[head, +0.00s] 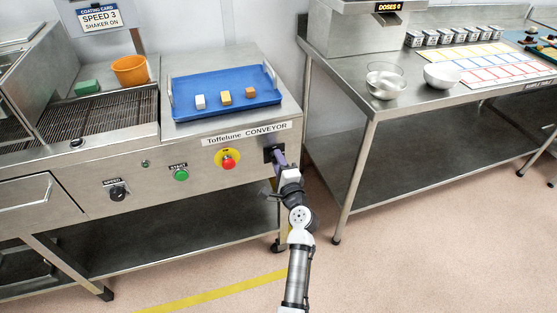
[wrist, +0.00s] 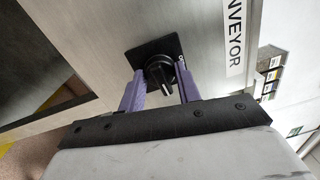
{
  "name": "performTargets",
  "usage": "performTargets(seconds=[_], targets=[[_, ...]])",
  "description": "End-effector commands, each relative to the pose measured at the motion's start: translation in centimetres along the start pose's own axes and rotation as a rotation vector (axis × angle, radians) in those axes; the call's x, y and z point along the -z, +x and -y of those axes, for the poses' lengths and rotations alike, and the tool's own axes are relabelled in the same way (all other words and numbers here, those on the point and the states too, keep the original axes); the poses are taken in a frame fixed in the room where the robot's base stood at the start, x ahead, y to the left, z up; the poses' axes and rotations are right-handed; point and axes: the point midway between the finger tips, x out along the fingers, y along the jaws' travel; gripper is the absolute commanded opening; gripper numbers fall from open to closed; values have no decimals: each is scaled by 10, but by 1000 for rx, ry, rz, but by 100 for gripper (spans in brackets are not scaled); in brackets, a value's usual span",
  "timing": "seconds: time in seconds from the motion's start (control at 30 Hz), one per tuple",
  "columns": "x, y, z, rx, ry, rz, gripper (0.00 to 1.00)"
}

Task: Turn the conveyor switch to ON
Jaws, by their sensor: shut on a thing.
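The conveyor switch (wrist: 159,70) is a black rotary knob on a dark square plate (wrist: 151,49), beside the CONVEYOR lettering in the wrist view. In the head view its plate (head: 268,155) shows at the right end of the conveyor's front panel, with the knob hidden by my gripper (head: 278,157). My gripper's purple fingers stand on either side of the knob in the wrist view (wrist: 161,79), and it is shut on the switch. A pale pointer mark shows on the knob. The ON lettering on the plate is mostly hidden by a finger.
On the same panel are a red stop button (head: 228,162), a green button (head: 181,174) and a black dial (head: 118,193). A blue tray (head: 212,112) with three small blocks lies on top.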

Motion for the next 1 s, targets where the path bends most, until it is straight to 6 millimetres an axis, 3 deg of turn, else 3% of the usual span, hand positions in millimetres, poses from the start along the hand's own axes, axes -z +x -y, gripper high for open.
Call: performTargets(seconds=[0.73,0.77,0.9,1.0], targets=[[0,0,-1,1,91,-7,10],[0,0,-1,1,91,-7,35],[0,0,0,1,90,-6,53],[0,0,0,1,90,-6,55]])
